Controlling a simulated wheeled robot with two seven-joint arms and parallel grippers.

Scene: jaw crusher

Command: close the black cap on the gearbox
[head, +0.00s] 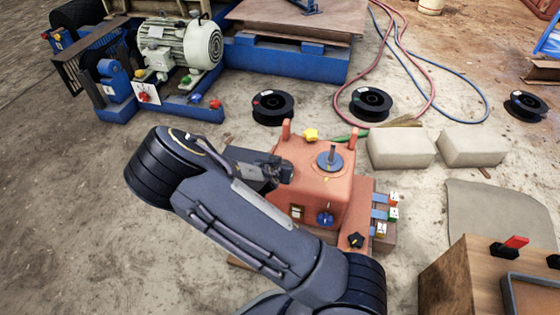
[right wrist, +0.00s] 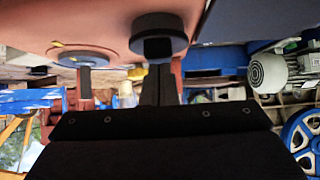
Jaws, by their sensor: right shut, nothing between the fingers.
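The gearbox is an orange-red housing (head: 335,190) in the middle of the head view. My right arm reaches across its front, and my right gripper (head: 278,172) is at its upper left side. In the right wrist view the dark fingers (right wrist: 160,84) are together and empty. A round black cap (right wrist: 159,38) is just beyond the fingertips, against the orange housing. The fingers overlap its lower edge, so I cannot tell whether they touch it or how far it is closed. In the head view the gripper largely hides this spot. My left gripper is not in view.
A grey disc with an upright lever (head: 330,158) and a yellow knob (head: 311,135) are on the housing's top. A blue knob (head: 325,217) and black star knob (head: 355,240) are at its front. Pale blocks (head: 400,149) lie right. Bare ground is left.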

